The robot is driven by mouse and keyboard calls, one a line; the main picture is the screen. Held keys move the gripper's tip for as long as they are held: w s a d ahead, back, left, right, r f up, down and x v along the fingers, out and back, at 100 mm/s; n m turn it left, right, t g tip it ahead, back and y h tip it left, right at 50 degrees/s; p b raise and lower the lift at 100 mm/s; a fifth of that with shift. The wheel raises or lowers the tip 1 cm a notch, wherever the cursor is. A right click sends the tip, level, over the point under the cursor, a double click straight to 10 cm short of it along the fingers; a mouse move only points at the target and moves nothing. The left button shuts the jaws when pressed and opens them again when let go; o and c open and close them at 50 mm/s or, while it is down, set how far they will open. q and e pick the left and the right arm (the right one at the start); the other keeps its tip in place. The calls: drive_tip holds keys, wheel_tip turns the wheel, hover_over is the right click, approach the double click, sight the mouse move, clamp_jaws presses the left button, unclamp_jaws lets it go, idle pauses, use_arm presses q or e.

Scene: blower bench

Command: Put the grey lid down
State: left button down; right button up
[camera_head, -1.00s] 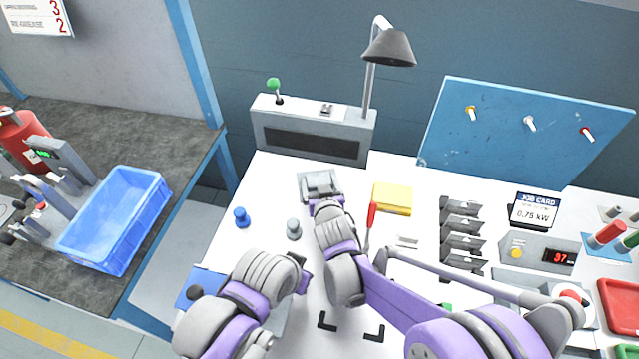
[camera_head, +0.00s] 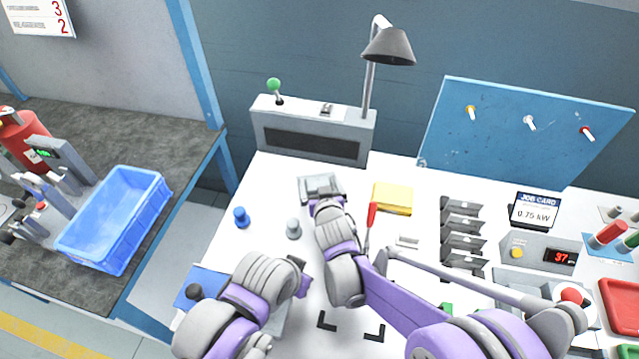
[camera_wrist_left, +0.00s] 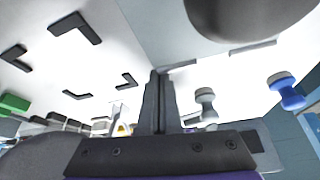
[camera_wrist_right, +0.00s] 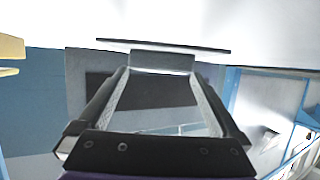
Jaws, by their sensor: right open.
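The grey lid (camera_head: 310,188) lies flat on the white bench, in front of the grey console. In the right wrist view its raised grey handle block (camera_wrist_right: 161,61) sits between the fingertips of my right gripper (camera_wrist_right: 161,76), and the plate's thin edge shows beyond. My right gripper is open around the handle; in the head view the wrist partly hides the lid. My left gripper (camera_wrist_left: 161,75) has its fingers together and empty, low over the near left of the bench.
A blue peg (camera_head: 240,217) and a grey peg (camera_head: 293,228) stand left of my right arm. A yellow block (camera_head: 393,198) and a red-handled tool (camera_head: 371,215) are to its right. Black corner marks (camera_head: 327,320) frame clear bench in front. The console (camera_head: 312,135) stands behind the lid.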

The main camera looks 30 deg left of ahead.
use_arm(q)
drive_tip(key=shift+w+r+p, duration=0.1)
drive_tip(key=shift+r+p, duration=0.2)
drive_tip(key=shift+p, duration=0.05)
use_arm(e)
drive_tip(key=shift+s+d+f, duration=0.1)
drive_tip(key=shift+f, duration=0.1)
use_arm(q)
drive_tip(key=shift+w+a, duration=0.15)
drive_tip(key=shift+w, duration=0.05)
use_arm(e)
drive_tip(key=shift+s+d+r, duration=0.2)
drive_tip(key=shift+s, duration=0.05)
use_arm(q)
drive_tip(key=shift+r+p, duration=0.3)
drive_tip(key=shift+p, duration=0.05)
use_arm(e)
drive_tip(key=v, duration=1.1)
drive_tip(key=shift+r, duration=0.35)
drive_tip(key=shift+a, duration=0.1)
